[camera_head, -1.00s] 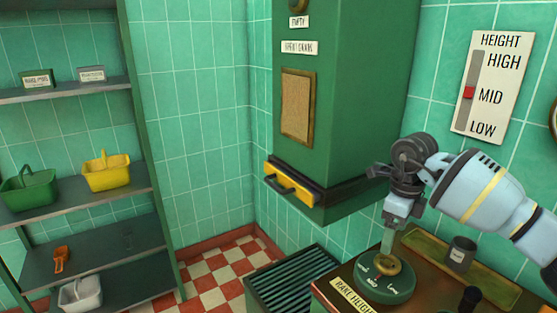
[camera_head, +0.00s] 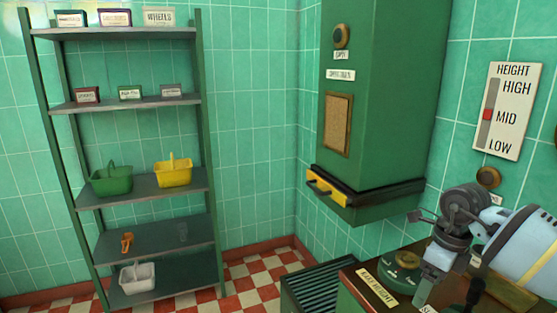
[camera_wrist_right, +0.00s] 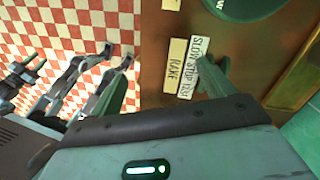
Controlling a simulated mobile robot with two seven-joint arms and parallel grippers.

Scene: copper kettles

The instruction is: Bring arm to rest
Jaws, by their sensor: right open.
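My right gripper (camera_head: 424,292) hangs over the front part of the brown-topped console (camera_head: 354,277), to the right of and nearer than the round green rake height dial (camera_head: 405,261). In the right wrist view its two green fingers stand wide apart with nothing between them (camera_wrist_right: 165,88). The finger at right overlaps the edge of a white "SLOW STOP" label (camera_wrist_right: 197,62); whether it touches the console I cannot tell. My right arm comes in from the right edge, bent. My left gripper is not clearly seen.
A green wall cabinet (camera_head: 392,95) with a yellow-fronted handle stands behind the console. A dark slatted grate (camera_head: 318,286) lies left of it. A shelf rack (camera_head: 150,189) holds a green basket (camera_head: 111,180) and a yellow basket (camera_head: 173,172). Checkered floor (camera_head: 250,279) between is clear.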

